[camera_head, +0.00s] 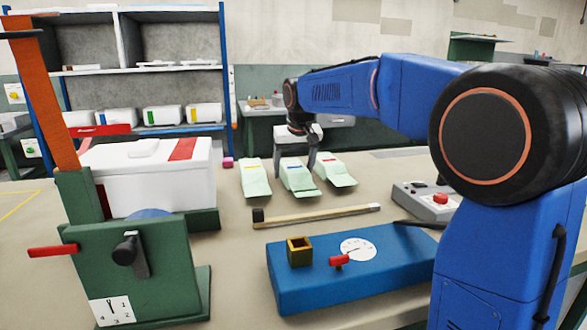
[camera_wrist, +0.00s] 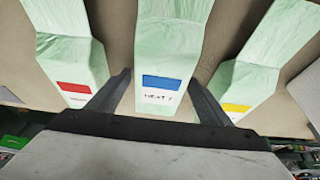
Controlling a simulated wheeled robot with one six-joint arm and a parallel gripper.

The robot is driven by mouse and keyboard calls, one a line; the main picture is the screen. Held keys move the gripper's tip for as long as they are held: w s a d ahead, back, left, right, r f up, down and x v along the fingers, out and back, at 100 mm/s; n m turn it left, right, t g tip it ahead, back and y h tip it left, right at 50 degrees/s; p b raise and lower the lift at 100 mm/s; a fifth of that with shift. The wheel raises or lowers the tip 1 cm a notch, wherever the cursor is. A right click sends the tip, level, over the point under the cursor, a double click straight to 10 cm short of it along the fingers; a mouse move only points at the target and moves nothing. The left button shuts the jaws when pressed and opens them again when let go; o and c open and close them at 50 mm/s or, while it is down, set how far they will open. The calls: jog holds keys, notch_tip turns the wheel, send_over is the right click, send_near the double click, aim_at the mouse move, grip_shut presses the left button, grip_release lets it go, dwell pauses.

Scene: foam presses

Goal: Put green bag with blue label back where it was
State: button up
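The pale green bag with the blue label (camera_head: 298,180) lies on the table in the middle of a row of three bags. In the wrist view the blue-labelled bag (camera_wrist: 168,50) runs up the middle, with its label and some black writing near my gripper. My gripper (camera_head: 295,168) is over the label end of this bag, pointing down. In the wrist view its two dark fingers (camera_wrist: 161,80) are apart, one on each side of the bag, with a gap showing on the left. Firm contact on the right side cannot be told.
A yellow-labelled bag (camera_head: 254,180) and a red-labelled bag (camera_head: 334,172) lie close on either side. A wooden stick (camera_head: 315,216), a blue base with a dial (camera_head: 330,275), a red-button box (camera_head: 425,205), a white box (camera_head: 150,180) and a green press (camera_head: 150,270) stand around. Shelves (camera_head: 150,68) are behind.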

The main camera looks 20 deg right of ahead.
aim_at(298, 171)
jog(key=shift+r, duration=0.15)
jog(key=v, duration=1.2)
jog(key=shift+s, duration=0.1)
